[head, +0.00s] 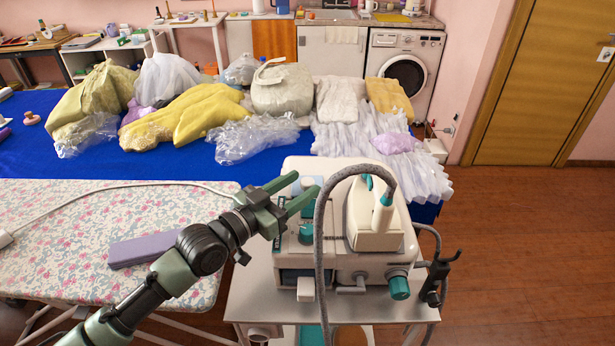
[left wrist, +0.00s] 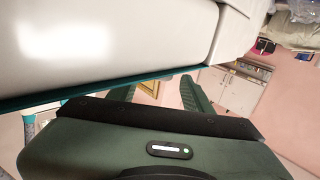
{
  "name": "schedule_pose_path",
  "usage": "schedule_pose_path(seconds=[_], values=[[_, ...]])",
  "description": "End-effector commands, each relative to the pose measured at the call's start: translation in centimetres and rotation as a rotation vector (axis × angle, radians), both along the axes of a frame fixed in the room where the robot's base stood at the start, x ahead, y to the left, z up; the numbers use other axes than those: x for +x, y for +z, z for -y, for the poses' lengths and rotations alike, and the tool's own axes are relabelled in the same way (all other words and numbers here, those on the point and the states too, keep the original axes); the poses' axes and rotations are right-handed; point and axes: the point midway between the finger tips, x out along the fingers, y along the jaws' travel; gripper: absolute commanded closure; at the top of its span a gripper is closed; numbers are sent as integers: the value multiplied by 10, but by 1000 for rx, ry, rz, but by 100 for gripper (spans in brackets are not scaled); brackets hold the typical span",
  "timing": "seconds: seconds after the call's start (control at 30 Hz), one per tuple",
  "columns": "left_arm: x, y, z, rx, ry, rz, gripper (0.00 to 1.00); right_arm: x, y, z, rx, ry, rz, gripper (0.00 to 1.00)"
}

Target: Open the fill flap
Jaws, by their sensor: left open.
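The white and teal steam station (head: 299,254) stands on a light cart, with a cream iron (head: 372,222) resting on top. My left gripper (head: 304,184) is open, with its green fingers over the station's back left part. A pale blue patch (head: 310,188) shows by the fingertips; I cannot tell whether it is the fill flap. In the left wrist view, the station's white body (left wrist: 110,45) with a teal edge fills the upper left, close to the open fingers (left wrist: 150,88). Contact is unclear. My right gripper is not in view.
A grey hose (head: 321,250) arches up beside the iron. A floral ironing board (head: 60,230) with a purple block (head: 143,248) lies left. Bagged clothes (head: 205,112) cover the blue table (head: 190,160) behind. Wooden floor (head: 530,250) is clear at right.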

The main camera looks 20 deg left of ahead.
Motion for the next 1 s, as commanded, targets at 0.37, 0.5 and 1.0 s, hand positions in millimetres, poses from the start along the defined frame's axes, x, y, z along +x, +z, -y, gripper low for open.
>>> schedule_pose_path(seconds=[0.37,0.5,1.0], values=[[23,0,13,0,-1,-1,50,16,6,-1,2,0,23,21],[23,0,13,0,0,-1,50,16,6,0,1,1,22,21],[23,0,13,0,0,0,100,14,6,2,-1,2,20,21]])
